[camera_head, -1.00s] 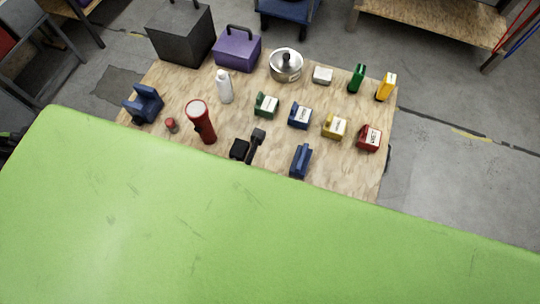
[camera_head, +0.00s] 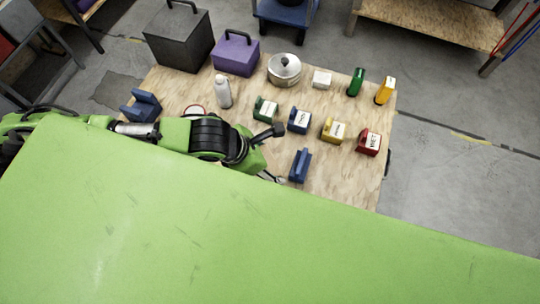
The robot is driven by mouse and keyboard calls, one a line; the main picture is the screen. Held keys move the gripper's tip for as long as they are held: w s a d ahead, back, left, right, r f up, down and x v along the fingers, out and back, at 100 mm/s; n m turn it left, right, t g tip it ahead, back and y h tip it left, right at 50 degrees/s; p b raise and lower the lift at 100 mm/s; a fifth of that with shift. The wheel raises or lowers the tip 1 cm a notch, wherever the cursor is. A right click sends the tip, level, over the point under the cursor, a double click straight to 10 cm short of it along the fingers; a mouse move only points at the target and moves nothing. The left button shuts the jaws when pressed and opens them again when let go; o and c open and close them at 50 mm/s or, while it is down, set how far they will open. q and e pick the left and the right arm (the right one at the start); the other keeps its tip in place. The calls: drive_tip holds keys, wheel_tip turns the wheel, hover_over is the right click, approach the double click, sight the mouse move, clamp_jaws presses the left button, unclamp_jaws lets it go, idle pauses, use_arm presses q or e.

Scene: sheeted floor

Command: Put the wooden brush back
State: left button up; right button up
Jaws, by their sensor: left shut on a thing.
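I cannot make out a wooden brush in the head view. My left arm comes in from the left along the green surface's far edge. A blue block-like object (camera_head: 300,166) stands just right of the gripper. My right gripper is not in view.
The wooden board (camera_head: 350,180) carries several labelled blocks, a white bottle (camera_head: 223,92), a metal pot (camera_head: 284,70), a purple box (camera_head: 235,54) and a black box (camera_head: 179,38). The green surface (camera_head: 200,230) fills the foreground. The board's right front is clear.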

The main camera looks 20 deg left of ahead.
sight(270, 154)
use_arm(q)
drive_tip(key=w+f, duration=0.2)
drive_tip(key=f, duration=0.1)
drive_tip(key=w+a+f, duration=0.1)
drive_tip(key=w+f, duration=0.1)
drive_tip(key=w, duration=0.1)
drive_tip(key=shift+a+f, duration=0.1)
drive_tip(key=shift+f, duration=0.3)
wheel_tip(270, 154, down, 3)
drive_tip(key=shift+f+p, duration=0.2)
drive_tip(key=shift+p, duration=0.1)
drive_tip(key=o, duration=1.2)
drive_tip(key=shift+o, duration=0.2)
drive_tip(key=shift+a+r, duration=0.1)
drive_tip(key=v, duration=1.2)
drive_tip(key=shift+b, duration=0.3)
